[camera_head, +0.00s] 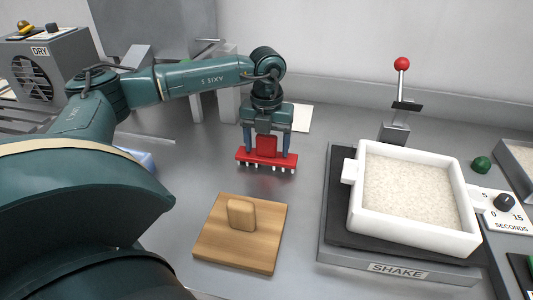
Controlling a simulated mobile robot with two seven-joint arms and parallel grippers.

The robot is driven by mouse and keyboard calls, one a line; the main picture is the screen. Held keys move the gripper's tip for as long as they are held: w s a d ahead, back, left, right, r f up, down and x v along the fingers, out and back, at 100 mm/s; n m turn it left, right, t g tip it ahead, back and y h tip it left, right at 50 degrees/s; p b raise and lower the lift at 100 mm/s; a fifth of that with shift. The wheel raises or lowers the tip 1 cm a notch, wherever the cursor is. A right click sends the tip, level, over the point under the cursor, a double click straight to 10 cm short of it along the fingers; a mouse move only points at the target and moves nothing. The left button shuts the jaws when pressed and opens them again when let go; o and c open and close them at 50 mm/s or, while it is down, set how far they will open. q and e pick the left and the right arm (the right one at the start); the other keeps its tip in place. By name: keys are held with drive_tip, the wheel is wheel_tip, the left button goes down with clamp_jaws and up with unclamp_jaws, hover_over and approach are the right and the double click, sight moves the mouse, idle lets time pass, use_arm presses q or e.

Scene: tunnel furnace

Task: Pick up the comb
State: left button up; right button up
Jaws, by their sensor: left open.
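The comb (266,158) is a red bar with a raised red block on top and short white teeth along its underside. It is near the middle of the head view. My left gripper (267,150) points down over it with its two fingers apart, one on each side of the red block. Gaps show between the fingers and the block, so the gripper is open. Whether the fingertips touch the bar, I cannot tell. My right gripper is not in view.
A wooden board (224,257) with a knob lies in front of the comb. To the right, a white tray (367,228) of pale grains sits on a platform marked SHAKE (398,271). A red-knobbed lever (401,65) stands behind it. A DRY unit (72,57) is at far left.

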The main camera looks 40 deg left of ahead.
use_arm(q)
drive_tip(key=shift+c, duration=0.4)
drive_tip(key=c, duration=1.1)
drive_tip(key=shift+o, duration=0.2)
drive_tip(key=shift+r, duration=0.1)
wheel_tip(320, 180, up, 10)
drive_tip(key=shift+f, duration=0.1)
drive_tip(key=o, duration=0.5)
drive_tip(key=shift+c, duration=1.6)
